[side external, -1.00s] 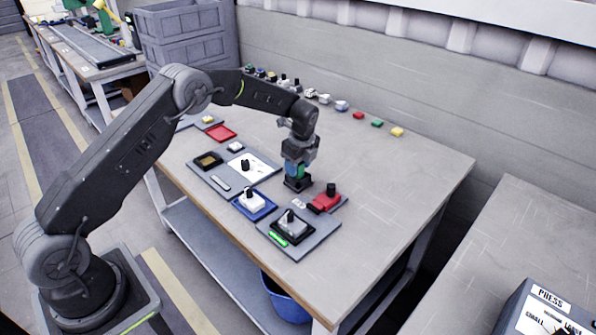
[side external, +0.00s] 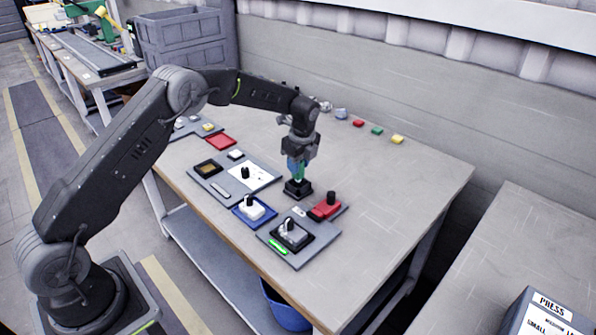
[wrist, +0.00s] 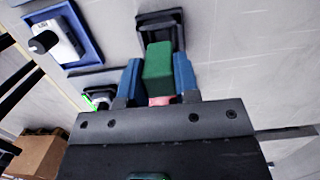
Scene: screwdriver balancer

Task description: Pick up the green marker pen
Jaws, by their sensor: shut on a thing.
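The green marker pen (wrist: 158,62) is a thick green block-like piece between the two blue fingers of my gripper (wrist: 158,80) in the wrist view. My gripper (side external: 299,170) is shut on it. In the side external view the green pen (side external: 300,173) is upright, just above a black square holder (side external: 298,189) on the table. The black holder also shows behind the pen in the wrist view (wrist: 160,20). I cannot tell whether the pen's lower end is clear of the holder. The fingers hide part of the pen.
A red block with a black knob (side external: 326,207) stands close to the right of the holder. The table's right side (side external: 400,190) is clear.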

